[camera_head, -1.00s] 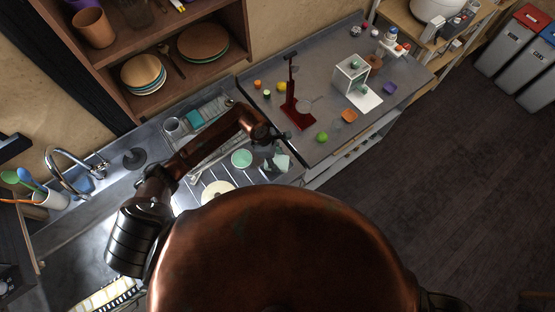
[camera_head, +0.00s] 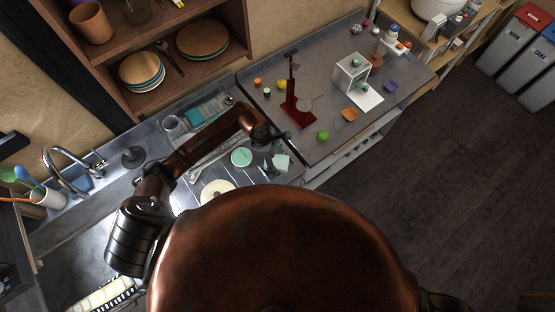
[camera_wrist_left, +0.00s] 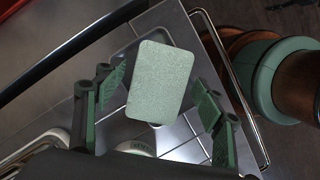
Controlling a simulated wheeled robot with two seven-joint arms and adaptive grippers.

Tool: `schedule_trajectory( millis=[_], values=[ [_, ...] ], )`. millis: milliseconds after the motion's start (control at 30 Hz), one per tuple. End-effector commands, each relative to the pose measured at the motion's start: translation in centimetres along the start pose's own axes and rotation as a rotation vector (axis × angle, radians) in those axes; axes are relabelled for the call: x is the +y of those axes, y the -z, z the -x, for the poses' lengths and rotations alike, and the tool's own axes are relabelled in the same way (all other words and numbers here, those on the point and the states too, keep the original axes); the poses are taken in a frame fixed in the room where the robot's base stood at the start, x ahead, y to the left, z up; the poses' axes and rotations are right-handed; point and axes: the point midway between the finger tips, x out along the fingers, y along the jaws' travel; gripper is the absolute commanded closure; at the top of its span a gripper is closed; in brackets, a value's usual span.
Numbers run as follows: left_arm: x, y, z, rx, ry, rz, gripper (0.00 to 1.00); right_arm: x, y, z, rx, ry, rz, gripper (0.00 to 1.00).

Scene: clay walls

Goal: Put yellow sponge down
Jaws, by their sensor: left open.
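The sponge looks pale green rather than yellow. In the head view the sponge (camera_head: 282,162) lies at the right end of the draining area, beside the counter edge. In the left wrist view the sponge (camera_wrist_left: 160,82) shows flat face up between the parted fingers, with gaps on both sides. My left gripper (camera_wrist_left: 161,95) is open and over it; the green-padded fingers do not touch the sponge. In the head view my left gripper (camera_head: 270,147) is small and dark, next to the sponge. My right gripper is out of view.
The sink tap (camera_head: 70,165) is at the left.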

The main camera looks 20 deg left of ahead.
Motion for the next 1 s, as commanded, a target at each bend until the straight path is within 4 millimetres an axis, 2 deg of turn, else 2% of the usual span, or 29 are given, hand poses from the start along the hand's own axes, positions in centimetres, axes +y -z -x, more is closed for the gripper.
schedule_trajectory(
  millis=[167,500,633,800,1000],
  values=[
    [0.0,-0.6,1.5,-0.003,-0.001,0.002,0.37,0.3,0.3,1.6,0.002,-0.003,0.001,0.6],
    [0.1,-0.2,8.7,0.002,-0.005,-0.003,0.37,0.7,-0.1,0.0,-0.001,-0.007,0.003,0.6],
    [0.1,-0.2,10.9,0.003,-0.004,-0.002,0.37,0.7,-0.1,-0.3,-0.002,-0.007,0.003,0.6],
    [0.1,-0.3,12.7,0.0,-0.002,0.0,0.37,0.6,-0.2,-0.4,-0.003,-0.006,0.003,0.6],
    [0.0,-0.3,13.1,-0.001,0.0,0.001,0.37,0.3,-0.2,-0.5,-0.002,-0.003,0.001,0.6]
  ],
)
